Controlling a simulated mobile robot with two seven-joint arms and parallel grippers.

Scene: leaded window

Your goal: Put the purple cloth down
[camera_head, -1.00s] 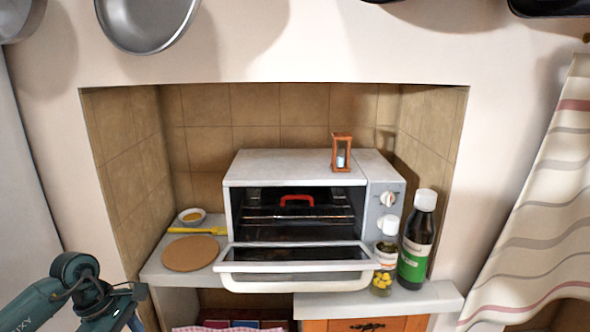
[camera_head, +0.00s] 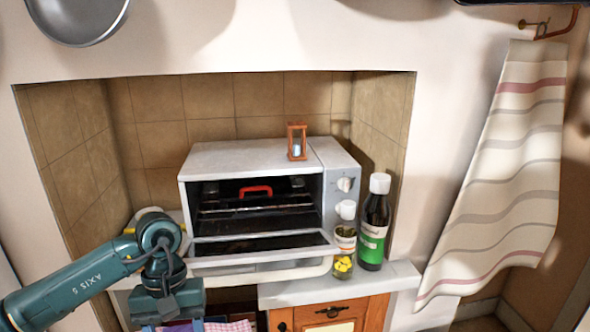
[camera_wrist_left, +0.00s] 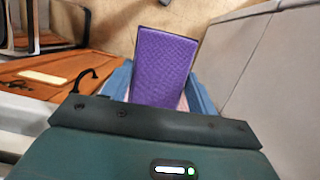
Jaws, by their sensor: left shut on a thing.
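The purple cloth (camera_wrist_left: 163,66) is a flat, folded-looking rectangle with a woven texture in the left wrist view. My left gripper (camera_wrist_left: 160,88) is shut on it, with a blue finger on each side of its near end. In the head view my left gripper (camera_head: 174,322) points down at the bottom edge, in front of the alcove's lower opening. Only a sliver of purple shows between its fingers there; the rest is out of frame. My right gripper is not in view.
A toaster oven (camera_head: 255,205) with its door open stands on the counter (camera_head: 340,285). A bottle (camera_head: 374,225) and a jar (camera_head: 343,252) stand at its right. A checkered cloth (camera_head: 228,326) lies below, left of the wooden cabinet (camera_head: 330,314). A striped towel (camera_head: 510,170) hangs right.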

